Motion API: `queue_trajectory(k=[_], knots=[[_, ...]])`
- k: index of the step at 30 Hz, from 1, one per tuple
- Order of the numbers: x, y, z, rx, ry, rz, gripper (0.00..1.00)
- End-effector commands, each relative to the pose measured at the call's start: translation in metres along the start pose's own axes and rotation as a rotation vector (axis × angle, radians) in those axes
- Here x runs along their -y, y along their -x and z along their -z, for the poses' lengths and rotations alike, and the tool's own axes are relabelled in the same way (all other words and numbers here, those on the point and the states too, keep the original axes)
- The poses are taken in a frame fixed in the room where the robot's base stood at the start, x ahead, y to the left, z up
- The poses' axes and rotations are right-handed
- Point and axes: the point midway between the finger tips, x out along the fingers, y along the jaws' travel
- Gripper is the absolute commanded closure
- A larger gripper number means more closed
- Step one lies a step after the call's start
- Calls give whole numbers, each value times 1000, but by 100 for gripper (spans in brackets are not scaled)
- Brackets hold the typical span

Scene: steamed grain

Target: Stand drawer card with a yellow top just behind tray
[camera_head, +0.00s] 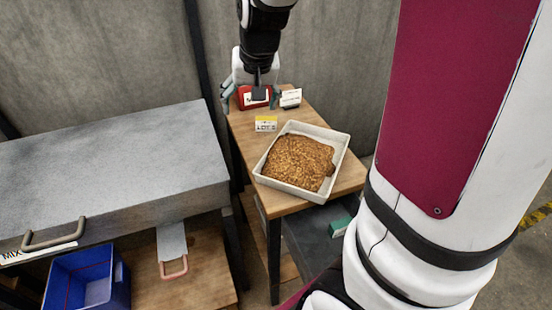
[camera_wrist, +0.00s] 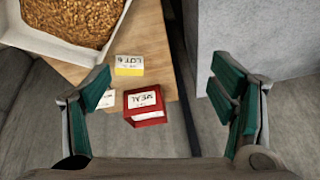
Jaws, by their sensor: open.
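The card with the yellow top (camera_head: 266,124) stands upright on the wooden table, just beyond the far left corner of the tray, apart from it. It also shows in the wrist view (camera_wrist: 130,65), reading LOT 6. The white tray (camera_head: 341,158) holds brown grain; part of it shows in the wrist view (camera_wrist: 62,50). My gripper (camera_head: 254,97) is open at the table's far end, its fingers apart on either side of a red block with a white MEAL label (camera_head: 243,100). In the wrist view my gripper (camera_wrist: 162,68) has nothing between its fingertips; the card is ahead.
A white card (camera_head: 291,97) stands right of the red block, close to my gripper; a finger partly hides it in the wrist view. A grey cabinet (camera_head: 110,150) with a handle stands left of the table. A blue bin (camera_head: 88,275) sits lower left. A wall rises behind.

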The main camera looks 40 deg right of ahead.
Motion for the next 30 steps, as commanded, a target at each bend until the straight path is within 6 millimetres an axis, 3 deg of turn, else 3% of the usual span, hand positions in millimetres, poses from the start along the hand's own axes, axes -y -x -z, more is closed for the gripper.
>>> queue_trajectory(k=[1,3,9,15,18,24,30], knots=[[6,21,-16,9,30,29,22],[12,44,-40,28,80,57,22],[16,102,-113,65,237,103,22],[5,138,-182,79,386,95,22],[-2,146,-206,84,439,79,22],[-10,152,-227,88,484,60,22],[-10,152,-228,90,487,58,22]])
